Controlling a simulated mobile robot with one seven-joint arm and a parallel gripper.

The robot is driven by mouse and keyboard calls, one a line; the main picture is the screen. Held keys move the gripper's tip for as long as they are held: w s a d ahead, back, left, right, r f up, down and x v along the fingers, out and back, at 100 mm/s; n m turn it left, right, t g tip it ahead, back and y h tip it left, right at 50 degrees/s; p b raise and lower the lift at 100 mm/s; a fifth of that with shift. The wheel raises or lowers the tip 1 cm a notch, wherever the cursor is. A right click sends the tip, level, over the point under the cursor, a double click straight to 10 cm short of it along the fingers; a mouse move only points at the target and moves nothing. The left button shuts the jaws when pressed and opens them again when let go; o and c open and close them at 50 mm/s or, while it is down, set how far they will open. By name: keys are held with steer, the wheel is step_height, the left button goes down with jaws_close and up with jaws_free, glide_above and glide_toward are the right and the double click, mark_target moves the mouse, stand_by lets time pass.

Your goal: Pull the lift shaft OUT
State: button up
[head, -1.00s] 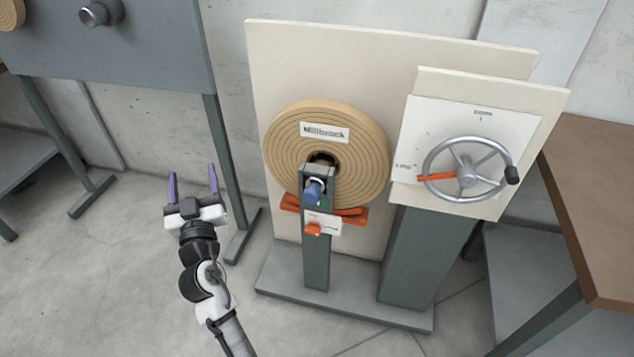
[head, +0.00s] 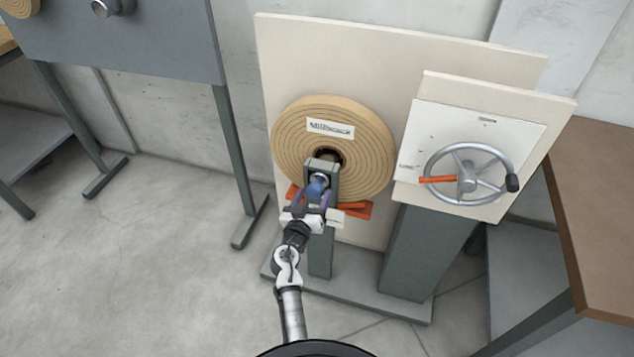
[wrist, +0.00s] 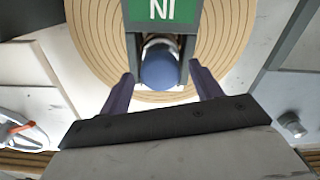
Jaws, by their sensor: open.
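The lift shaft shows as a blue round knob (head: 317,188) on a silver shaft, set in a grey upright bracket (head: 322,168) in front of the wooden spiral disc (head: 375,150). In the wrist view the blue knob (wrist: 160,70) sits below a green sign reading "NI" (wrist: 162,10). My gripper (head: 314,198) is at the knob. In the wrist view my gripper (wrist: 163,88) is open, one purple finger on each side of the knob, with gaps between. The orange part below the knob, seen earlier, is hidden behind my gripper.
Orange-red wedges (head: 356,209) stick out under the disc. A silver handwheel (head: 467,172) with an orange pointer stands on the right panel. A brown table (head: 600,200) is at the far right. The floor to the left (head: 150,270) is clear.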

mark_target(317, 186)
steer(key=shift+p+x, duration=0.3)
steer(key=shift+x, duration=1.85)
steer(key=shift+c, duration=0.3)
steer(key=c, duration=1.1)
steer(key=shift+o, duration=0.2)
steer(key=b+v, duration=0.5)
steer(key=v, duration=0.6)
steer(key=shift+s, duration=0.2)
steer(key=shift+a, duration=0.1)
steer(key=o, duration=1)
steer(key=shift+f, duration=0.1)
steer(key=shift+o, duration=0.6)
steer(key=shift+s, duration=0.1)
steer(key=shift+b, duration=0.3)
